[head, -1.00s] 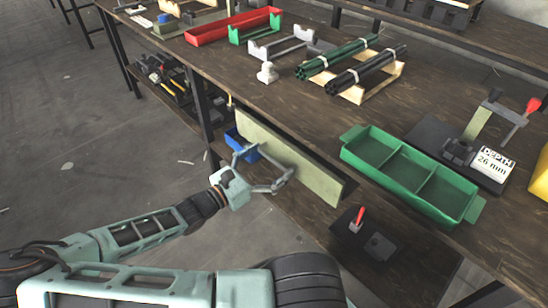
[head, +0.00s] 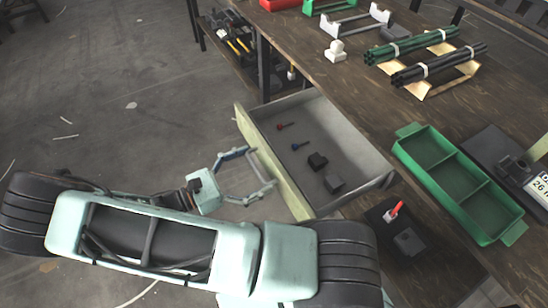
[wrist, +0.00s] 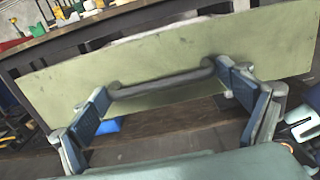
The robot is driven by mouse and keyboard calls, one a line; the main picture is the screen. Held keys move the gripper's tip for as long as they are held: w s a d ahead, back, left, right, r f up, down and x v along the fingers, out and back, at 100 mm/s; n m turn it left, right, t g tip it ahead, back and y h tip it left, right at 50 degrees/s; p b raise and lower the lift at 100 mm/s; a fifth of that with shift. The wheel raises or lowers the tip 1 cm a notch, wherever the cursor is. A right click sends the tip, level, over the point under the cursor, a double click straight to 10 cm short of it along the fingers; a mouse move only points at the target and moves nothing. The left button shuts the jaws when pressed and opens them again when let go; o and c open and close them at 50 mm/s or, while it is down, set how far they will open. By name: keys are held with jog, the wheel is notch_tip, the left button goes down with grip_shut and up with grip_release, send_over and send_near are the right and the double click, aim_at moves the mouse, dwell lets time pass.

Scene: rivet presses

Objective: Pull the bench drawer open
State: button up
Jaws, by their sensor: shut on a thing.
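The bench drawer (head: 345,137) stands well out from under the bench top, its grey inside showing. Its pale green front panel (head: 289,190) faces my gripper (head: 260,168) and fills much of the wrist view (wrist: 140,58). In the wrist view the dark bar handle (wrist: 160,86) runs across the panel. My gripper's fingers (wrist: 165,85) are closed against the handle, one near each end. In the head view the panel hides the handle.
The green divided tray (head: 462,193) and bundled rods (head: 425,46) are on the bench top (head: 350,95). Floor (head: 150,130) is clear at left.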

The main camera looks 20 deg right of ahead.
jog(key=shift+s+a, duration=0.25)
jog(key=shift+a, duration=0.9)
jog(key=o, duration=1.4)
jog(key=a, duration=0.8)
jog(key=s+a, duration=0.1)
jog(key=a, duration=0.3)
jog(key=shift+w, duration=0.1)
